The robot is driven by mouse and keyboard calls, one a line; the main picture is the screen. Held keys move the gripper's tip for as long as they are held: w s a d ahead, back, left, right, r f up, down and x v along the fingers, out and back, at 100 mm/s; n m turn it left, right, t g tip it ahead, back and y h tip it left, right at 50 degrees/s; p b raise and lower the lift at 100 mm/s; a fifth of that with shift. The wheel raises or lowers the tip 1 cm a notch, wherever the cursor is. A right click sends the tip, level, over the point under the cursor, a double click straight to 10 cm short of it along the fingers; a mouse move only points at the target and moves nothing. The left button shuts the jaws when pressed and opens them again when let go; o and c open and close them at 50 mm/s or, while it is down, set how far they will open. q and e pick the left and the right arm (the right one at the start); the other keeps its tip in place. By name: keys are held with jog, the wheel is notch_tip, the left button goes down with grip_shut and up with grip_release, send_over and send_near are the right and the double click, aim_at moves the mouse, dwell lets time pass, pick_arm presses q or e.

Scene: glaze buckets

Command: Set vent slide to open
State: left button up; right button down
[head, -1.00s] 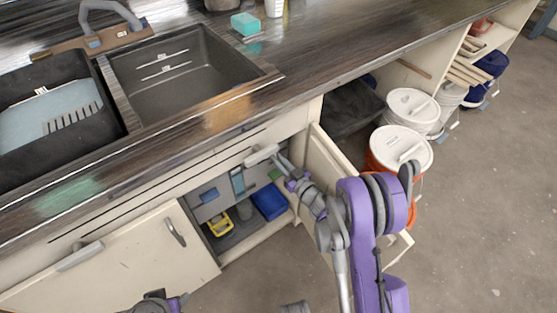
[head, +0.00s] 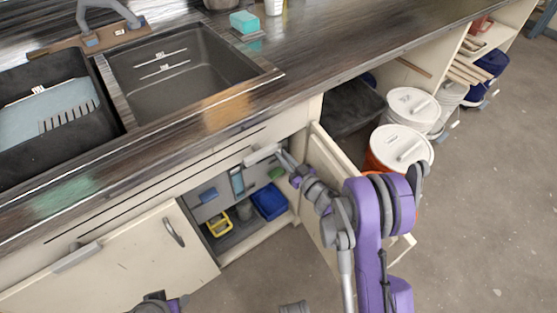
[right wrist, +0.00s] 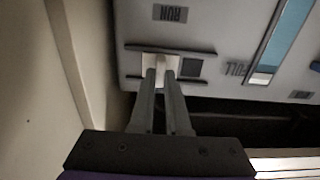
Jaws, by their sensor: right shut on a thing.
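The vent slide (right wrist: 151,63) is a small pale block between two dark rails on a grey panel (right wrist: 215,25) in the right wrist view. A dark square lies beside it, between the same rails. My right gripper (right wrist: 161,74) is shut on the slide, one finger on each side. In the head view the right gripper (head: 284,160) reaches into the open under-sink cabinet, where the panel (head: 212,203) shows; the slide cannot be made out there. Labels reading RUN and FULL appear upside down on the panel.
A blue bin (head: 269,203) and a yellow item (head: 219,224) sit inside. The countertop edge overhangs the cabinet. White-lidded buckets (head: 402,146) stand at right; the floor beyond is clear.

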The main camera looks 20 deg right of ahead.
jog(key=shift+d, duration=0.15)
jog(key=c, duration=0.9)
grip_release()
jog(key=shift+d, duration=0.1)
jog(key=shift+a, duration=0.2)
